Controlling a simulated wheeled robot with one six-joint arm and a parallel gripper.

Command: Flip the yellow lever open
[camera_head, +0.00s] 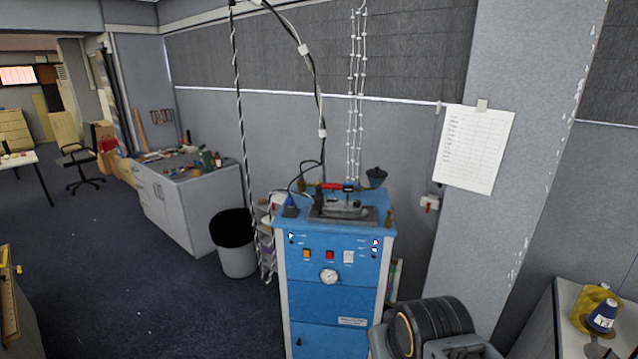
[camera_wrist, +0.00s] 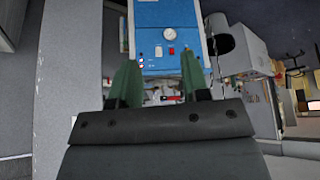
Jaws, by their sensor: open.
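A small yellow-orange switch (camera_head: 306,254) sits on the front panel of the blue machine (camera_head: 332,296), left of a red switch (camera_head: 329,255). I cannot tell whether it is the yellow lever. A small yellow piece (camera_head: 18,269) also shows at the left edge, too small to make out. In the wrist view the machine (camera_wrist: 148,15) appears upside down, beyond my gripper (camera_wrist: 157,62). My gripper is open, its two green fingers apart, with nothing held between them. In the head view my dark arm is at the bottom right; the fingers are not clearly visible there.
An iron (camera_head: 342,208) with a red handle rests on top of the machine. A table with yellow and blue thread cones (camera_head: 602,316) is at the right. Floor is clear at left.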

